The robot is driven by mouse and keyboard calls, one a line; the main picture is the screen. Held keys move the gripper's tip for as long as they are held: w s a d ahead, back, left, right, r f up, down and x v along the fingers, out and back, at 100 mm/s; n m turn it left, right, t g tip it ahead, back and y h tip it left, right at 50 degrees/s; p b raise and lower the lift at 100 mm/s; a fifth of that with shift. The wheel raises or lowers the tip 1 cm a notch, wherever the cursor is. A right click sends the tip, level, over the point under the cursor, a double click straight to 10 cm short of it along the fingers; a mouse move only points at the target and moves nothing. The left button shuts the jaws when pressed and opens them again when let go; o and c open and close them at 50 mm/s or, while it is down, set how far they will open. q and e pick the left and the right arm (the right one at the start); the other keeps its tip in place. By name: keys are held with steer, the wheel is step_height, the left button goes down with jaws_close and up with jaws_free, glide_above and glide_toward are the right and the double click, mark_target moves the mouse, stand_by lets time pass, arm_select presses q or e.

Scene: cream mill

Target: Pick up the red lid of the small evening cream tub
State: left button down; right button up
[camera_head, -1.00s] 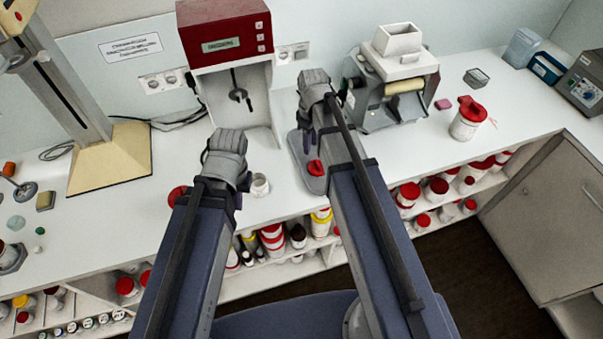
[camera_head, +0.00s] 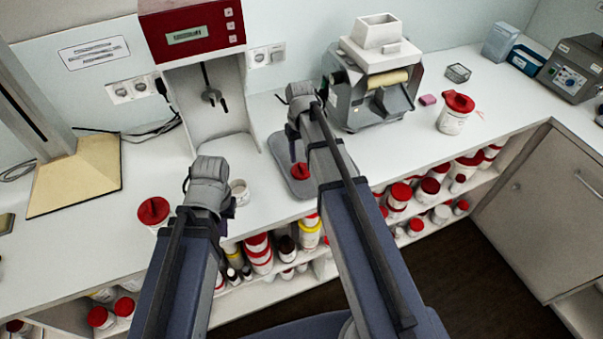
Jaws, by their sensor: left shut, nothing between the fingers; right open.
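A small red lid (camera_head: 301,171) lies on a grey flat plate (camera_head: 288,187) on the counter. A small white open tub (camera_head: 239,192) stands left of the plate. A red-lidded white tub (camera_head: 153,211) stands further left; I cannot read which tub is the evening cream. My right gripper (camera_head: 293,148) points down over the plate, just behind the red lid in the picture; it is open and seems apart from the lid. My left gripper (camera_head: 230,208) is shut and empty beside the white tub, its fingers mostly hidden by its wrist.
A red-topped machine (camera_head: 192,34) stands behind the grippers. A shelf below the counter edge holds several tubs. Clear counter lies right of the plate.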

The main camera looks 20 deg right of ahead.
mark_target(301, 166)
steer(key=shift+d+f+b, duration=0.2)
steer(key=shift+f+b, duration=2.4)
steer(key=shift+f, duration=0.05)
steer(key=shift+r, duration=0.1)
jaws_close()
